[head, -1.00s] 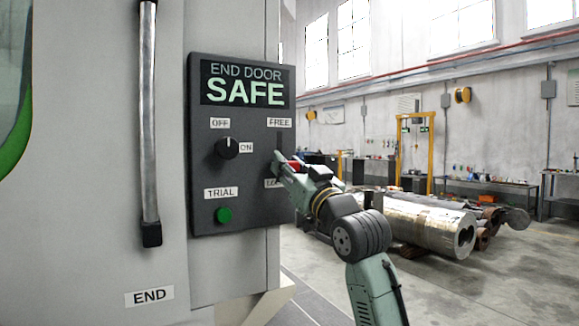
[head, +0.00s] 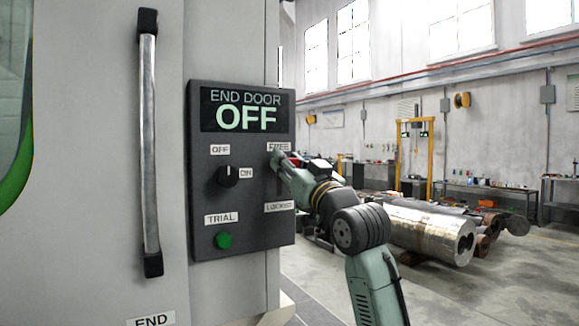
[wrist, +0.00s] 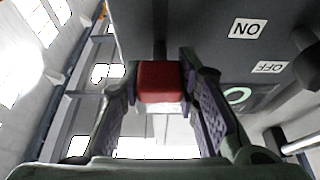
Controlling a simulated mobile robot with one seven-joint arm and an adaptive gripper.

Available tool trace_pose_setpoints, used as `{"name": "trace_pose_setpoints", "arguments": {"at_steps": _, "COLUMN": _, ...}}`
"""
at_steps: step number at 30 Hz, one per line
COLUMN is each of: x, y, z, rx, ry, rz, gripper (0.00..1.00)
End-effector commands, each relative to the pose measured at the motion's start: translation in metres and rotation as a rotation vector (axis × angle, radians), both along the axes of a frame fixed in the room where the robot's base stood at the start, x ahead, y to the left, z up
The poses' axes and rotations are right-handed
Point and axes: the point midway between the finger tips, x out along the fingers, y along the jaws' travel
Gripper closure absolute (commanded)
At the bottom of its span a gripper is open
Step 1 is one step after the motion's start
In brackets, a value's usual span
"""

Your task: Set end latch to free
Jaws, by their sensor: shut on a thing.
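The END DOOR panel (head: 208,175) is a dark box on the grey machine wall. Its display (head: 246,112) reads "END DOOR OFF". The end latch is a slider with a red handle (wrist: 160,82), at the right side of the panel. My gripper (head: 280,158) is shut on the red handle, with one finger on each side of it in the wrist view. The handle is at the top of its slot, right by the FREE label (head: 278,147), and well above the LOCKED label (head: 280,207). The gripper hides most of the handle in the head view.
A black knob (head: 228,177) between OFF and ON labels and a green TRIAL button (head: 223,240) are on the panel. A long door handle (head: 149,140) stands to the left. Metal cylinders (head: 425,232) lie on the floor at right.

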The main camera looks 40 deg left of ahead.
Motion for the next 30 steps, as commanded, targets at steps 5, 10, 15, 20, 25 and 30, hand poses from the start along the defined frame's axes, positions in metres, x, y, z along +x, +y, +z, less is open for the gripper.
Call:
{"name": "trace_pose_setpoints", "arguments": {"at_steps": 5, "x": 0.000, "y": -0.002, "z": 0.005, "rx": 0.013, "ry": -0.006, "rz": -0.004, "gripper": 1.00}}
{"name": "trace_pose_setpoints", "arguments": {"at_steps": 10, "x": 0.000, "y": -0.003, "z": 0.005, "rx": 0.012, "ry": -0.007, "rz": -0.004, "gripper": 0.65}}
{"name": "trace_pose_setpoints", "arguments": {"at_steps": 15, "x": 0.000, "y": -0.002, "z": 0.004, "rx": 0.011, "ry": -0.006, "rz": -0.003, "gripper": 0.54}}
{"name": "trace_pose_setpoints", "arguments": {"at_steps": 20, "x": 0.000, "y": -0.002, "z": 0.003, "rx": 0.009, "ry": -0.005, "rz": -0.003, "gripper": 0.50}}
{"name": "trace_pose_setpoints", "arguments": {"at_steps": 25, "x": 0.000, "y": -0.002, "z": 0.003, "rx": 0.009, "ry": -0.004, "rz": -0.002, "gripper": 0.50}}
{"name": "trace_pose_setpoints", "arguments": {"at_steps": 30, "x": -0.004, "y": -0.013, "z": -0.003, "rx": 0.010, "ry": -0.003, "rz": -0.002, "gripper": 0.50}}
